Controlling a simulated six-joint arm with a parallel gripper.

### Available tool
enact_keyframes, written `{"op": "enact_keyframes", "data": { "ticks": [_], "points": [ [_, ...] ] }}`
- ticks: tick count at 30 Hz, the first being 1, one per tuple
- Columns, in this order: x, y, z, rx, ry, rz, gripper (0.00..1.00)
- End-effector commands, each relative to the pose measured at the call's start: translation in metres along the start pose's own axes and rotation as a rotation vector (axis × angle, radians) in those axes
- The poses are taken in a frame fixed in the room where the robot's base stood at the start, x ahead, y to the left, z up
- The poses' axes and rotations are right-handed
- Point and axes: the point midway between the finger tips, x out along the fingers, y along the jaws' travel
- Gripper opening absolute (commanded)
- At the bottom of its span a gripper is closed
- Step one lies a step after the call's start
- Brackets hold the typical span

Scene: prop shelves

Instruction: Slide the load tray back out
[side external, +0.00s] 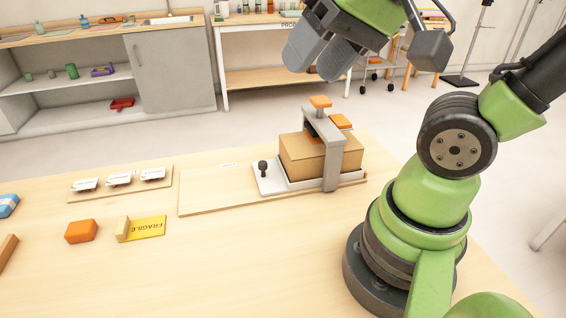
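The pale load tray (271,184) sits on a wooden base board (215,193). Its near-left end, with an upright black knob (262,167), sticks out from under the grey press frame (333,160). A cardboard box (300,155) stands on the tray, partly beneath the frame. An orange piece (320,102) tops the frame, and another orange piece (341,121) is at its right. My gripper (314,75) is high above and apart from the tray, its two grey fingers pointing down-left. Nothing shows between them; their spacing is unclear from this angle.
Left on the table are a board with several white clips (120,179), an orange block (81,231), a yellow FRAGILE card (147,228) beside a wooden block (123,228), and a blue item (8,205). The table front is clear.

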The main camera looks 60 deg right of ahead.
Motion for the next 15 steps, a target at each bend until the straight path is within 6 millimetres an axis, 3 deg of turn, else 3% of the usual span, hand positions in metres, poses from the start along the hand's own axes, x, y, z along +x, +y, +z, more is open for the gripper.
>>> {"op": "enact_keyframes", "data": {
  "ticks": [8,15],
  "points": [
    [0.059,0.012,-0.063,0.399,-0.113,0.204,0.48],
    [0.135,0.049,-0.099,0.746,-0.169,0.397,0.48]
  ]
}}
